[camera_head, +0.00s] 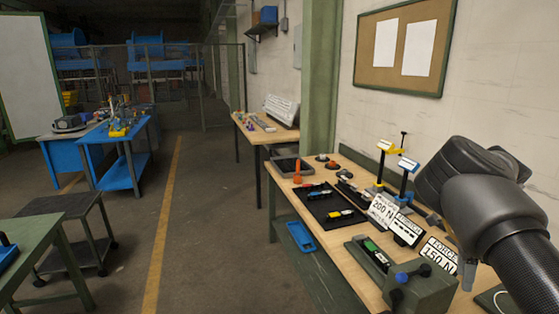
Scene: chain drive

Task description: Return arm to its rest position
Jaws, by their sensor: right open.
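My right arm (490,200) comes in from the lower right, dark grey and black, bent above the right side of the workbench (345,262). My right gripper (467,272) is mostly hidden behind and below this arm; only a small grey part shows beside the 150 N sign (440,254). No object can be seen in it. My left arm and left gripper are out of the picture.
The bench holds a green-grey fixture (425,290) with a blue knob, a black tray (332,205) with small parts, a 200 N sign (382,211) and yellow and blue upright stands (382,165). A blue tray (301,237) sits below. The floor at centre is clear.

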